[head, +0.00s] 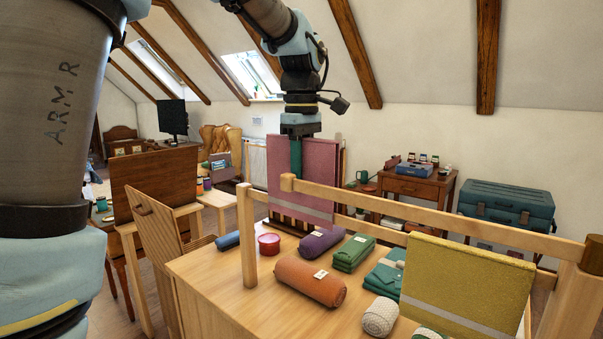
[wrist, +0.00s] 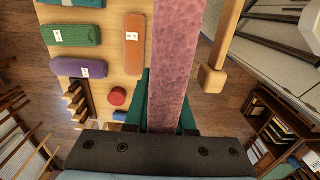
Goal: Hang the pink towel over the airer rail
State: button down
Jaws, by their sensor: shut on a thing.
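The pink towel (head: 315,178) hangs folded from my gripper (head: 296,155), which points down and is shut on its top. In the wrist view the towel is a long pink strip (wrist: 177,60) between the teal fingers (wrist: 168,118). The pale wooden airer rail (head: 430,217) runs across the head view, and its square end block overlaps the towel's picture. In the wrist view the rail (wrist: 226,35) lies to the right of the towel, with a visible gap. The towel's lower part is partly hidden behind the rail in the head view.
A mustard towel (head: 465,280) hangs at the rail's right part. The wooden top (head: 215,285) below holds an orange roll (head: 310,282), a purple roll (head: 319,242), a green bundle (head: 353,252) and a red tin (head: 268,244). A wooden post (head: 246,235) stands at left.

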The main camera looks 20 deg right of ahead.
notch_tip(320, 180, down, 13)
jog(key=b, duration=0.7)
dwell(4.1)
jog(key=c, duration=0.7)
grip_release()
jog(key=shift+r, duration=0.15)
notch_tip(320, 180, up, 11)
jog(key=shift+f, duration=0.2)
